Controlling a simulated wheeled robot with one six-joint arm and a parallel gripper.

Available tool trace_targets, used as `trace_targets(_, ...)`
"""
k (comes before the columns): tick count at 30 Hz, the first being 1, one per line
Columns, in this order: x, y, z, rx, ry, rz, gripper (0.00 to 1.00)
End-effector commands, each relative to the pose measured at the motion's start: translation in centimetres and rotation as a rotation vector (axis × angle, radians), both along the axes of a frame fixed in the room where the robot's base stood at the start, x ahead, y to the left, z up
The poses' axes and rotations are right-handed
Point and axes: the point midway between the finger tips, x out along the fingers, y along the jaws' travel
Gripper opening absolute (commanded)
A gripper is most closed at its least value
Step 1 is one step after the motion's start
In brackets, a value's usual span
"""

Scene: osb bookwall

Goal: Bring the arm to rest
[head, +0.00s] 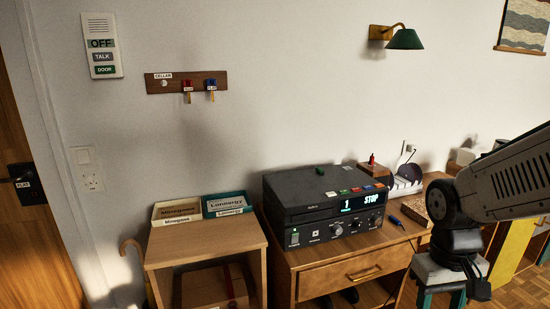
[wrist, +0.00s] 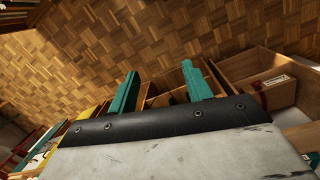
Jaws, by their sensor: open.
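My arm (head: 505,185) reaches in from the right edge in the head view and bends down at the wrist. My gripper (head: 441,298) hangs below it, pointing down, in front of the right end of the wooden desk, with its tips cut off by the lower edge. In the wrist view my gripper (wrist: 158,88) shows two teal fingers spread apart with nothing between them. Parquet floor and open wooden boxes or drawers lie beyond the fingers.
A black player (head: 325,210) reading "1 STOP" stands on the desk (head: 345,275). Left of it, a small cabinet (head: 205,240) carries two labelled trays. A key rack (head: 186,82), an intercom (head: 102,45) and a green lamp (head: 404,39) are on the wall. A door (head: 20,190) is at far left.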

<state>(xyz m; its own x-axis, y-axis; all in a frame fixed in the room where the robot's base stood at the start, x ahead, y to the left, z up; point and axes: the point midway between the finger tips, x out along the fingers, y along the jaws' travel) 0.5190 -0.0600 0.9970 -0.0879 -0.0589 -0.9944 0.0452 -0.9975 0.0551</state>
Motion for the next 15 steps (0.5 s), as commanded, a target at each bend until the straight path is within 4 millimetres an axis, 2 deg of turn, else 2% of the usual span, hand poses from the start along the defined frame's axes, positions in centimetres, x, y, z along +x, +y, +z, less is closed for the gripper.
trace_targets(1, -1.7, 0.5, 1.6, 0.007, 0.004, -0.022, 0.50)
trace_targets(3, -4.1, 1.1, 3.6, 0.019, 0.015, -0.051, 0.50)
trace_targets(7, -7.6, 2.1, 6.4, 0.041, -0.006, -0.073, 0.50)
trace_targets(9, -8.7, 2.5, 7.6, 0.050, -0.049, -0.068, 0.50)
trace_targets(15, -9.7, 2.8, 9.7, 0.056, -0.175, -0.050, 0.50)
